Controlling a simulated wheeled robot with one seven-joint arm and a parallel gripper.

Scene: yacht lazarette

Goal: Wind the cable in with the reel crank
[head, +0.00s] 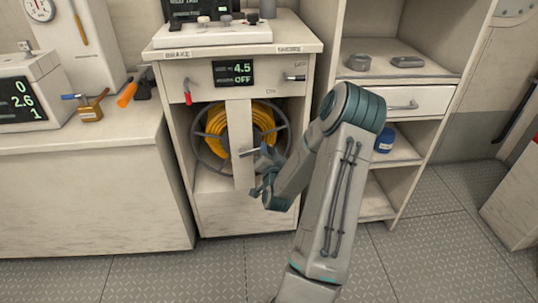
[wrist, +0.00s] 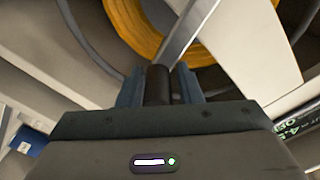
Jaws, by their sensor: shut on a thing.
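The reel (head: 204,152) sits in the open bay of the cabinet, wound with yellow cable (head: 262,120); the cable also shows in the wrist view (wrist: 145,38). A pale upright post (head: 240,135) stands in front of it. The crank's metal arm (wrist: 188,30) runs down to a dark handle grip (wrist: 158,84). My gripper (head: 262,172) is low at the right of the post, in front of the reel. In the wrist view its fingers are closed on the dark grip from both sides. My wrist hides part of the crank in the head view.
A display (head: 233,73) above the reel reads 4.5 and OFF. A red-handled lever (head: 187,92) is at its left, under the BRAKE label, and a small lever (head: 294,77) at its right. Open shelves with a blue jar (head: 384,140) stand right. The floor in front is clear.

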